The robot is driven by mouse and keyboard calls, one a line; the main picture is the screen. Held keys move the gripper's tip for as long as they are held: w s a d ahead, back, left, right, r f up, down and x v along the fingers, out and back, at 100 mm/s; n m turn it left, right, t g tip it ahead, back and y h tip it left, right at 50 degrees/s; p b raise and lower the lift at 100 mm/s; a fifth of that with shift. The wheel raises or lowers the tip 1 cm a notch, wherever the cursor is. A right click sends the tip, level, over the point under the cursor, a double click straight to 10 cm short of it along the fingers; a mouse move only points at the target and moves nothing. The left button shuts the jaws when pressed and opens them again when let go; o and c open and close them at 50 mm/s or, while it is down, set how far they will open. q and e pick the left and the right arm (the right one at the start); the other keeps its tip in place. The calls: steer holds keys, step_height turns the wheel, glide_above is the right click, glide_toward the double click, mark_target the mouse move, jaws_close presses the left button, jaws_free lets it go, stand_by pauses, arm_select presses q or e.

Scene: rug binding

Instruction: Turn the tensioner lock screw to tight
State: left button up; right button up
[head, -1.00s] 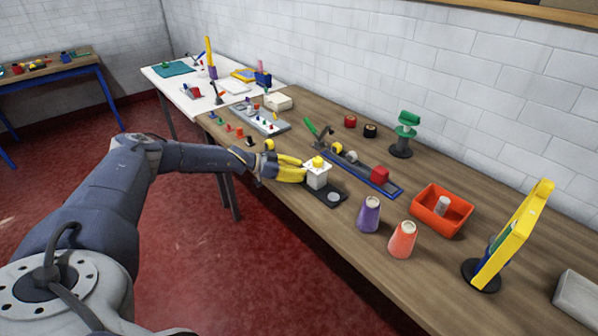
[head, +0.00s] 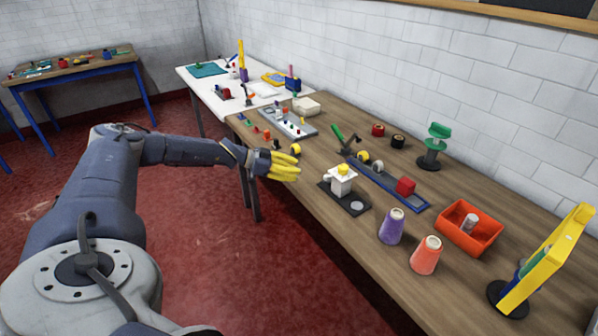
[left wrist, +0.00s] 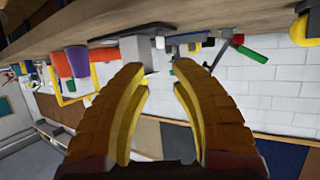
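The tensioner appears to be the white block (head: 341,184) with a yellow cap (head: 343,169) on top. It stands upright on a dark base plate (head: 333,197) near the table's front edge. A small pale knob (head: 327,178) shows on its left side; I cannot tell if it is the lock screw or how far it is turned. The block also shows upside down in the left wrist view (left wrist: 137,52). My left gripper (head: 298,170), with yellow fingers, is apart from it to the left. The wrist view shows its fingers (left wrist: 159,68) spread and empty. My right gripper is not in view.
A blue-edged rail (head: 388,187) with a red block lies behind the tensioner. A purple cone (head: 391,227), an orange cone (head: 426,255) and an orange bin (head: 468,228) stand to the right. A grey tray (head: 287,122) with small parts lies farther back.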

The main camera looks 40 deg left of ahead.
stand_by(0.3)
arm_select(q)
steer(key=d+r+m+g+h, duration=0.3)
steer(key=d+r+m+g, duration=0.3)
steer(key=d, duration=0.7)
steer(key=n+t+y, duration=0.3)
steer(key=n+y, duration=0.3)
glide_toward(326, 176)
steer(key=x, duration=1)
steer(key=shift+w, duration=0.1)
steer(key=shift+o, duration=0.3)
jaws_close()
